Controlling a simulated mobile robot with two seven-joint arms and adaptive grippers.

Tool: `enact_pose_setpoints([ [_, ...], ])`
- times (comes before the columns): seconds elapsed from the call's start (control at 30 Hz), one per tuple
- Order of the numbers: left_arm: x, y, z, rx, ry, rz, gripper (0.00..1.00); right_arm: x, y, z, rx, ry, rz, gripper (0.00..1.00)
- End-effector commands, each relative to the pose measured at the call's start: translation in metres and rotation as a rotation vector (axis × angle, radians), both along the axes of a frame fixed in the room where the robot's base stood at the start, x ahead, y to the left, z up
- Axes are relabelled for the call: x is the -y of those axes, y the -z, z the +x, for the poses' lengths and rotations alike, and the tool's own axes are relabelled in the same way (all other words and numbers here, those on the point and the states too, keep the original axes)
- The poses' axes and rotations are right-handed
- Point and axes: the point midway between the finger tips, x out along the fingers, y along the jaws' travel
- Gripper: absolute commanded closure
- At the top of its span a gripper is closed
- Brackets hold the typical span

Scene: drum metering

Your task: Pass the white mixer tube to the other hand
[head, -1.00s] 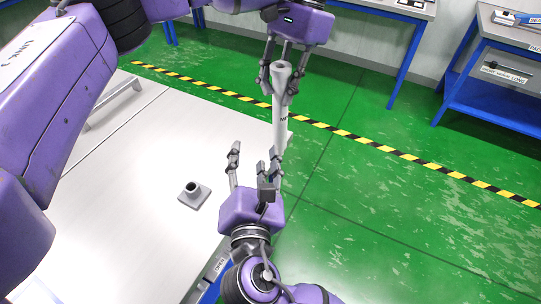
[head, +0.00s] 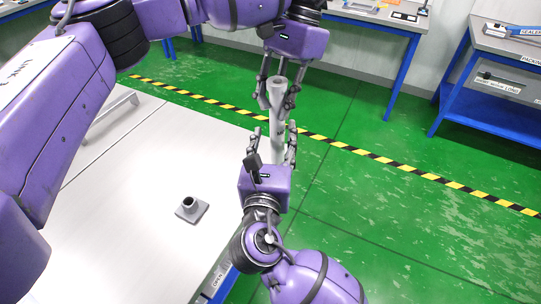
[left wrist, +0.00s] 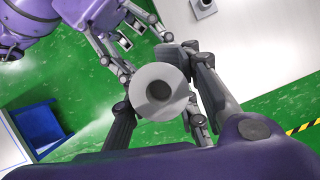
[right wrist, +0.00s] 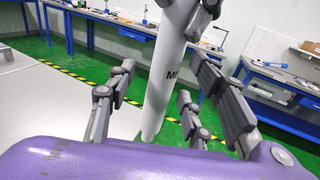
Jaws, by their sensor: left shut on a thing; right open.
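The white mixer tube (head: 277,115) hangs upright in the head view, with its wider open end at the top. My left gripper (head: 277,92), coming from above, is shut on the tube near its top. In the left wrist view the tube's round end (left wrist: 160,95) sits between the left fingers. My right gripper (head: 271,150) is open below the left one, its fingers on either side of the lower tube. In the right wrist view the tube (right wrist: 163,85) with dark lettering stands between and beyond the open right fingers (right wrist: 165,100); I cannot tell whether they touch it.
A grey socket on a square base (head: 192,208) stands on the pale table (head: 130,240) at left. The tube is near the table's right edge. Blue-legged benches (head: 490,95) stand at the back. The green floor at right is clear.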

Motion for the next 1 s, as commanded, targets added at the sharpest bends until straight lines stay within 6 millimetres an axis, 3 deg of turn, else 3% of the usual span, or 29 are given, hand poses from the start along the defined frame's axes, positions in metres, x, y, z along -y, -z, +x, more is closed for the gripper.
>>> enact_pose_setpoints([
  [0.2, 0.000, 0.000, 0.000, 0.001, 0.000, -0.001, 1.00, 0.001, 0.000, 0.025, 0.001, 0.000, 0.001, 0.53],
  [0.6, 0.000, 0.000, 0.000, 0.000, 0.000, 0.000, 1.00, 0.001, 0.000, 0.031, 0.000, 0.000, 0.002, 0.54],
  [0.93, 0.001, -0.001, 0.000, 0.000, 0.001, -0.002, 1.00, 0.000, 0.000, 0.031, 0.000, -0.003, 0.002, 0.97],
  [1.0, 0.001, -0.001, 0.000, 0.000, 0.001, -0.003, 1.00, 0.000, 0.000, 0.031, 0.000, -0.004, 0.001, 1.00],
])
